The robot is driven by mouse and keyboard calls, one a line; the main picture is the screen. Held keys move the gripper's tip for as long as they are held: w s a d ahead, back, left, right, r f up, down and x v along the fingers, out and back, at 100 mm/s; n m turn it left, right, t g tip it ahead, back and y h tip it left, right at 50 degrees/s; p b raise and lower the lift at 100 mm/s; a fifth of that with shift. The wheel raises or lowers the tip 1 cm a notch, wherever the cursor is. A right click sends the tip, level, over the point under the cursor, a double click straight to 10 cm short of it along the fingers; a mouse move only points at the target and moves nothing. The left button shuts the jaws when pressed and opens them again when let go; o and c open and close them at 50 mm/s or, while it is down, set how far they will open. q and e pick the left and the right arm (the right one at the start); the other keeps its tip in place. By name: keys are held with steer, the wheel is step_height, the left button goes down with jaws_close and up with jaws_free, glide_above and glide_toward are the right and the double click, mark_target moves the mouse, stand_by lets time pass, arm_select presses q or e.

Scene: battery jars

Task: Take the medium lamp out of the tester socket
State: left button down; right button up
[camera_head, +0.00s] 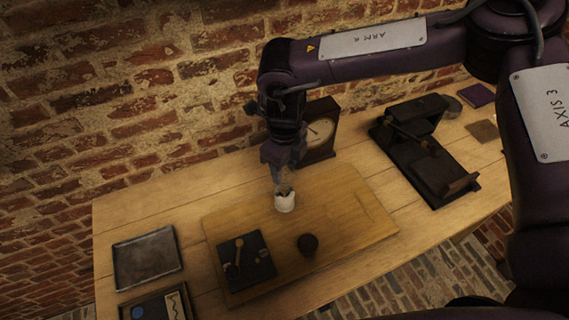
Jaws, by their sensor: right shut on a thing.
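My right gripper (280,178) points down over the wooden board, in the middle of the view. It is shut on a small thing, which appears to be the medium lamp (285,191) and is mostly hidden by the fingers. Directly below the fingertips is a small white cup-shaped piece (286,204), which looks like the tester socket. I cannot tell whether the lamp is still seated in it or just above it. My left gripper is not in view.
The wooden board (350,208) also bears a dark round cup (308,244) and a black plate (262,273) with small brass-coloured pieces. A dial meter (322,130) stands behind. A dark apparatus (424,165) is at the right, a grey tray (146,258) at the left. A brick wall backs the table.

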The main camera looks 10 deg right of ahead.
steer(key=shift+r+p, duration=1.85)
steer(key=shift+r, duration=0.65)
